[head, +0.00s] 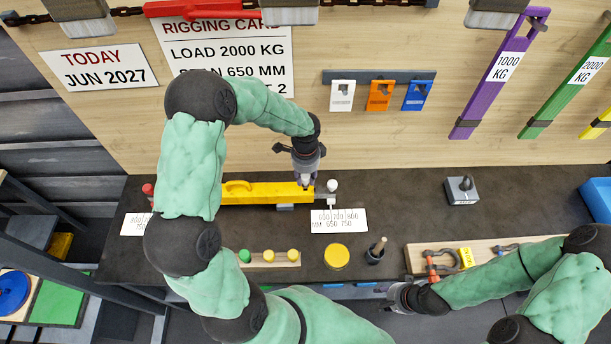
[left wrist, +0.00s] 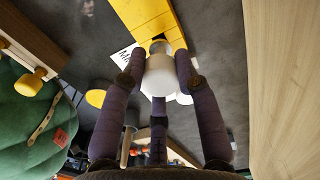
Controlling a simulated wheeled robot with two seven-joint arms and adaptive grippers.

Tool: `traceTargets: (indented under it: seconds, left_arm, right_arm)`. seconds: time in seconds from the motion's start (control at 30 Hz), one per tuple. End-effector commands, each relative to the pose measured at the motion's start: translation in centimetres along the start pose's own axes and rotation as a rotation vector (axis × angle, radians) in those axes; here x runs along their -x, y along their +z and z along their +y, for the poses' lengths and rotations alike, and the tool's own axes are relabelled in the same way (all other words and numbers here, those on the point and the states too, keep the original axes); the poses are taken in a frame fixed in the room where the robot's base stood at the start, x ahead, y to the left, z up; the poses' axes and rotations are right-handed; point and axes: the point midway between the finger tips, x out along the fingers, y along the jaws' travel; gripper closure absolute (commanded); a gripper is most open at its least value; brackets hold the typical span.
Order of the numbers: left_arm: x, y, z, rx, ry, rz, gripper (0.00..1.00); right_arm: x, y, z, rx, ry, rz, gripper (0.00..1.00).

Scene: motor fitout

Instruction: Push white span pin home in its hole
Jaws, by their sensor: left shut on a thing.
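My left gripper (head: 306,184) points down at the right end of the yellow beam (head: 262,192) in the head view. In the left wrist view its fingers (left wrist: 160,72) are shut on the white span pin (left wrist: 160,78), a white cylinder. A grey round part shows at its far end, over the beam's end. The pin is hidden by the gripper in the head view. The hole is hidden, and I cannot tell how deep the pin sits. My right gripper (head: 388,294) is at the bench's front edge, apart from the beam; its fingers are too small to read.
A white knob (head: 332,185) stands just right of my left gripper, above a number card (head: 338,220). A wooden rack (head: 270,262) with green and yellow knobs, a yellow disc (head: 337,257) and a dark cup (head: 375,256) stand in front. A grey block (head: 461,190) sits right.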

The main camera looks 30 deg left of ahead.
Motion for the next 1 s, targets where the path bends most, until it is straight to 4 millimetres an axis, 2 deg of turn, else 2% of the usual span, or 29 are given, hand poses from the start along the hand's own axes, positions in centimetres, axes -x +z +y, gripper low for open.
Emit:
traceTargets:
  seconds: [0.87,0.9,0.97,1.0]
  left_arm:
    - [-1.9,0.0,0.0,0.0,0.0,0.0,1.0]
    - [-1.9,0.0,0.0,0.0,0.0,0.0,0.63]
    - [-1.9,0.0,0.0,0.0,0.0,0.0,0.46]
    - [-1.9,0.0,0.0,0.0,0.0,0.0,0.41]
  right_arm:
    - [-1.4,-0.1,0.5,0.0,0.0,0.0,0.6]
    - [-1.3,-0.1,0.5,0.0,0.0,0.0,0.6]
    - [-1.3,-0.1,0.5,0.0,0.0,0.0,0.6]
    - [-1.3,-0.1,0.5,0.0,0.0,0.0,0.6]
